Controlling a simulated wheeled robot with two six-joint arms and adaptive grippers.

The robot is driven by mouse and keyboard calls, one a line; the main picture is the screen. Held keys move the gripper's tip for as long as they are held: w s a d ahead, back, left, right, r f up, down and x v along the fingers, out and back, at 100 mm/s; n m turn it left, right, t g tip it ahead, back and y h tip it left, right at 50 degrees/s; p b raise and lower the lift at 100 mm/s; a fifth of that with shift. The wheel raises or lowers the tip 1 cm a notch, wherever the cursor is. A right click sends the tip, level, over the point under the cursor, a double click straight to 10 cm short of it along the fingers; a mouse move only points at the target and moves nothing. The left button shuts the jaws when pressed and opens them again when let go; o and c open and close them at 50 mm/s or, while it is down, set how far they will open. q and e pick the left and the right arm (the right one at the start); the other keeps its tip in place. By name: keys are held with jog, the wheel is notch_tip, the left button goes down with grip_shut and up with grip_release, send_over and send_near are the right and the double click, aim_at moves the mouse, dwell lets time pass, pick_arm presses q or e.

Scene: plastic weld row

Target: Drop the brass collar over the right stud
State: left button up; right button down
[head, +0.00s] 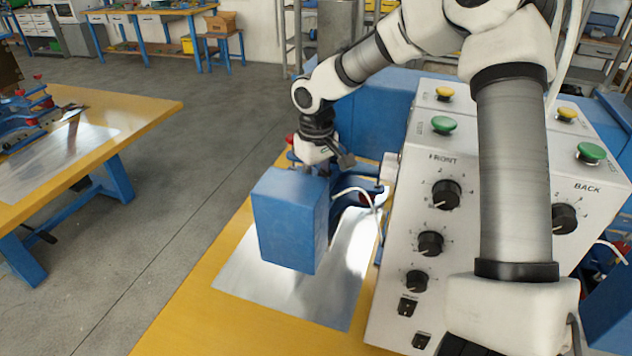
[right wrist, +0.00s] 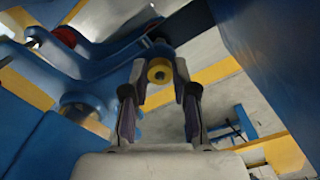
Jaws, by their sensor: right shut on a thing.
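My right gripper (right wrist: 158,82) is shut on the brass collar (right wrist: 159,71), a small yellow ring with a hole, held between the fingertips in the right wrist view. A dark rounded part (right wrist: 160,48) on a blue arm shows just behind the collar; I cannot tell whether it is a stud or whether they touch. In the head view my right gripper (head: 338,158) is above and behind a blue block (head: 290,220), near the blue fixture. The collar cannot be made out there. The right stud is not clearly visible. My left gripper is not in view.
A control box (head: 400,230) with knobs and green and yellow buttons stands close right of the gripper. A shiny metal sheet (head: 290,295) lies on the yellow table (head: 190,320). Blue fixture arms (right wrist: 60,75) crowd the left of the wrist view.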

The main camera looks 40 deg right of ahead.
jog(key=shift+r+p, duration=0.1)
jog(key=shift+p, duration=0.2)
jog(key=shift+f, duration=0.45)
dwell(0.9)
jog(key=shift+c, duration=2.2)
grip_release()
jog(key=shift+r, duration=0.1)
notch_tip(320, 180, up, 7)
jog(key=p, duration=0.6)
jog(key=shift+p, duration=0.35)
